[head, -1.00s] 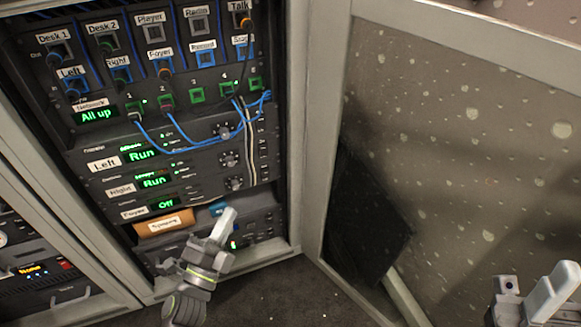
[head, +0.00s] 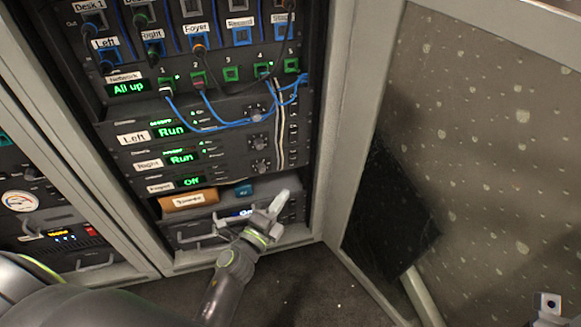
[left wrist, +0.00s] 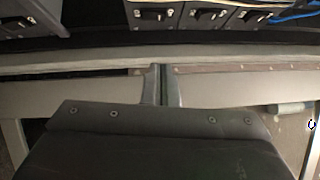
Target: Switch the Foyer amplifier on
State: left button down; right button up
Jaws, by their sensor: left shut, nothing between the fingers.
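The Foyer amplifier (head: 160,187) is the lowest of three stacked amplifiers in the rack in the head view. Its green display (head: 192,181) reads Off. The Left amplifier (head: 134,138) and Right amplifier (head: 149,164) above it both read Run. A knob (head: 262,165) sits at the Foyer amplifier's right. My left gripper (head: 280,203) is shut and empty, below and right of the Foyer amplifier, in front of the lower rack. Its closed fingers (left wrist: 162,85) also show in the left wrist view. Only a part of my right gripper (head: 550,308) shows at the bottom right corner.
An orange-brown labelled box (head: 190,199) and a small blue item (head: 243,190) sit below the amplifiers. Blue cables (head: 215,124) loop across the Left amplifier. Bare floor (head: 290,285) lies in front.

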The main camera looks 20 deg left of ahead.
pick_arm(q)
send_near(297, 157)
jog(key=w+d, duration=0.3)
jog(key=d, duration=0.1)
jog(key=w+a, duration=0.1)
jog(key=w+a+b, duration=0.1)
jog(key=shift+w+a+r, duration=0.25)
jog(key=shift+w, duration=0.15)
jog(key=shift+r, duration=0.1)
jog(key=shift+w+a+r+p, duration=0.15)
jog(key=shift+r+p, duration=0.15)
jog(key=shift+p, duration=0.55)
jog(key=shift+f, duration=0.25)
